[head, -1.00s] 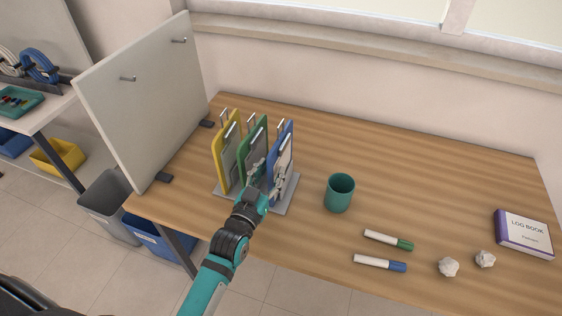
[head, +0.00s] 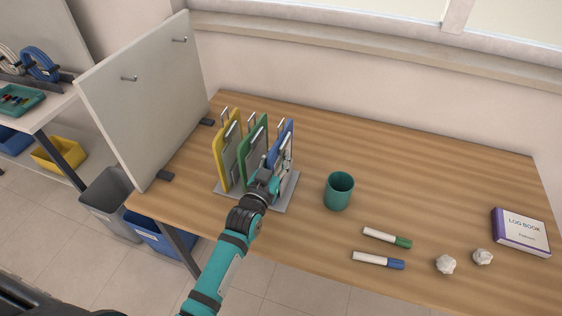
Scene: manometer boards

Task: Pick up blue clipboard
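The blue clipboard (head: 288,135) stands upright in the rightmost place of a grey rack (head: 231,194) on the wooden table. A green clipboard (head: 246,136) and a yellow clipboard (head: 218,150) stand to its left. My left gripper (head: 279,171) is at the front of the blue clipboard and hides its lower part. The fingers overlap the clipboard in the picture; whether they are closed on it, I cannot tell. My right gripper is not in view.
A green cup (head: 339,191) stands right of the rack. Two markers (head: 387,238), crumpled paper balls (head: 446,264) and a log book (head: 520,232) lie farther right. A grey board (head: 145,100) with hooks stands at the left. The table behind the cup is clear.

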